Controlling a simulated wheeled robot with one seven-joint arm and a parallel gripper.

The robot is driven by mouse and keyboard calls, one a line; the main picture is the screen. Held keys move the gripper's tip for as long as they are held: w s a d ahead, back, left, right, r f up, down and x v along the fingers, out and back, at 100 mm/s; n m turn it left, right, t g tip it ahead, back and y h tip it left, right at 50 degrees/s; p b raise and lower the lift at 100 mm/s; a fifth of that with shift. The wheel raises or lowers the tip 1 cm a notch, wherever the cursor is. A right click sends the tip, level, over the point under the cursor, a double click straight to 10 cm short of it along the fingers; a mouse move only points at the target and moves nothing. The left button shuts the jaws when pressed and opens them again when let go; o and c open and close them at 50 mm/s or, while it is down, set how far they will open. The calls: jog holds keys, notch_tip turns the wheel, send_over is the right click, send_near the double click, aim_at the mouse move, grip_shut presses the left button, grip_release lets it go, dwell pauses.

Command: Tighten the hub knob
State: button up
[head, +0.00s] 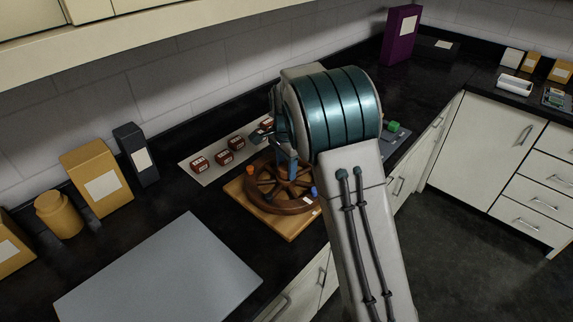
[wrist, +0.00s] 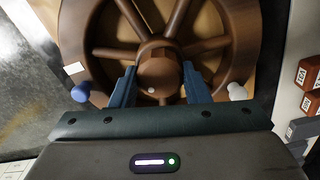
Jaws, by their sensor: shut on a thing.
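A brown spoked wheel (head: 268,205) lies flat on a light wooden board (head: 243,206) on the black counter. In the wrist view the wheel (wrist: 240,45) fills the upper part. The round brown hub knob (wrist: 158,74) is at its centre. My gripper (wrist: 159,82) has its two blue fingers on either side of the knob and is shut on it. In the head view my arm hides part of the wheel and the hub.
A white strip with several red-brown blocks (head: 237,143) lies behind the wheel. A grey mat (head: 160,275) lies at the front left. Ochre boxes (head: 97,177), an ochre jar (head: 58,214) and a dark box (head: 136,153) stand along the wall.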

aim_at(287, 167)
jog(key=shift+r, duration=0.1)
dwell(0.4)
jog(key=o, duration=1)
notch_tip(287, 167, up, 14)
jog(key=shift+f+b, duration=0.1)
jog(key=shift+b, duration=0.25)
